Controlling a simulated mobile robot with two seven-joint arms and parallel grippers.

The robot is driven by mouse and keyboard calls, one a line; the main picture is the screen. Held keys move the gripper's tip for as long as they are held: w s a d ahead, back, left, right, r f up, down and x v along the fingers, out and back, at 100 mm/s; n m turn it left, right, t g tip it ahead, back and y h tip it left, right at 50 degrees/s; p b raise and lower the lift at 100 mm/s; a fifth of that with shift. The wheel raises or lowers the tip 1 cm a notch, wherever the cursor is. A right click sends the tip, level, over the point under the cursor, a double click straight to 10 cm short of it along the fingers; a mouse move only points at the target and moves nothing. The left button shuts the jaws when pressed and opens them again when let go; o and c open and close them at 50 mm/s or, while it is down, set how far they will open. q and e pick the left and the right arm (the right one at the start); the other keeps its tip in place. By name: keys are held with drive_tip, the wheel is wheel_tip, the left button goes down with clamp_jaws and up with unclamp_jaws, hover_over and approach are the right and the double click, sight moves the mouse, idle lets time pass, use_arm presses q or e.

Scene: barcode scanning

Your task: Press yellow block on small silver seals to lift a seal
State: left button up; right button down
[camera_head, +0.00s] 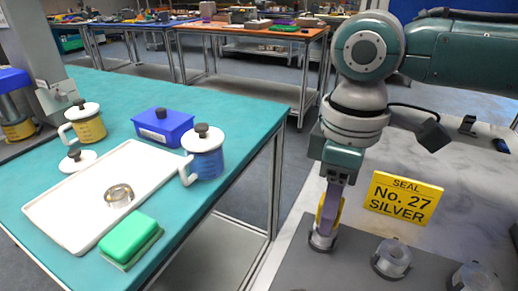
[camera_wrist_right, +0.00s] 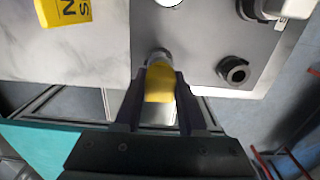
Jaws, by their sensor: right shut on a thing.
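My right gripper (camera_head: 329,215) points down, shut on the yellow block (camera_head: 321,212), just above a small silver seal (camera_head: 321,243) on the dark grey mat. In the right wrist view the yellow block (camera_wrist_right: 160,84) sits between the two fingers, with the seal (camera_wrist_right: 158,54) at its far end. The block's lower end meets or nearly meets the seal; I cannot tell if they touch. Another silver seal (camera_head: 391,259) and a third seal (camera_head: 472,279) stand on the mat to the right. My left gripper is not in view.
On the teal table at left are a white tray (camera_head: 70,233) with a metal ring (camera_head: 119,195), a green block (camera_head: 130,238), a blue box (camera_head: 162,127) and lidded mugs. A gap separates the tables.

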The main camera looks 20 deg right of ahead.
drive_tip(key=shift+f, duration=0.75)
idle(0.7)
drive_tip(key=shift+d+f, duration=0.15)
drive_tip(key=shift+f, duration=0.05)
idle(2.0)
drive_tip(key=shift+r+p, duration=3.65)
drive_tip(key=shift+p, duration=0.75)
drive_tip(key=shift+r, duration=0.1)
